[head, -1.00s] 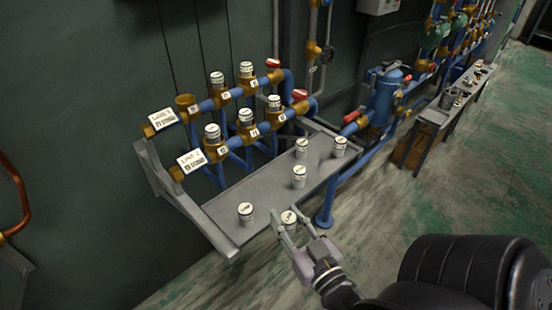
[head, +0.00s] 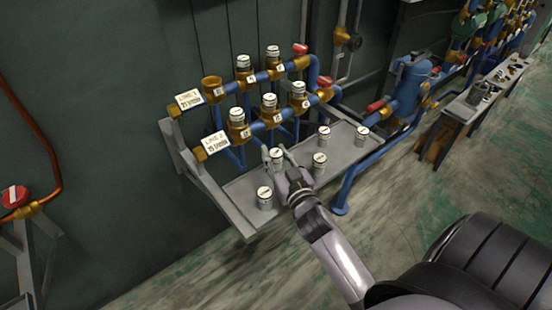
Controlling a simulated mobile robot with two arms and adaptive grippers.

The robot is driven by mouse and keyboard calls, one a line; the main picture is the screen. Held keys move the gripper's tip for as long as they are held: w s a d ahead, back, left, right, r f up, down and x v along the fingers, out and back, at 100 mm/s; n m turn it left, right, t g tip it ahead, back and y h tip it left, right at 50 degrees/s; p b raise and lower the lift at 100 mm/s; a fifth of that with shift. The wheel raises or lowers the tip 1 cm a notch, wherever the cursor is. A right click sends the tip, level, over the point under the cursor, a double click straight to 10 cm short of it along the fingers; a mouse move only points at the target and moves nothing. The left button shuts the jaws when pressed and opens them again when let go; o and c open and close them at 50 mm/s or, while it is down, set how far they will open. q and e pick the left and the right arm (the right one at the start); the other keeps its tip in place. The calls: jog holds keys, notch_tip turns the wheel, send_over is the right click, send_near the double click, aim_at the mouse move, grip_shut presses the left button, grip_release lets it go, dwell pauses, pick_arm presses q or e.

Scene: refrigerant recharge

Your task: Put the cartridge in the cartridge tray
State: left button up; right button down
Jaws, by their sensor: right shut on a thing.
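My right gripper (head: 275,161) is shut on a small silver cartridge (head: 277,154) with a white label on top. The held cartridge is upright over the grey cartridge tray (head: 345,154), near its pipe-side edge; whether it touches the tray I cannot tell. The fingers hide part of its sides. Similar cartridges stand upright on the tray: one to the left front (head: 264,197), one right of the gripper (head: 319,160), and two farther back (head: 323,136) (head: 362,136). My left gripper is not in view.
Blue pipes with brass sockets run behind the tray, several holding cartridges (head: 237,120). One socket (head: 212,86) at the upper left is empty. A blue tank (head: 411,84) stands to the right. Bare tray surface lies between the cartridges.

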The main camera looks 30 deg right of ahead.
jog(key=shift+s+f, duration=0.1)
jog(key=shift+f, duration=0.55)
jog(key=shift+s+a, duration=0.1)
jog(key=c, duration=1.5)
grip_release()
jog(key=shift+f, duration=0.1)
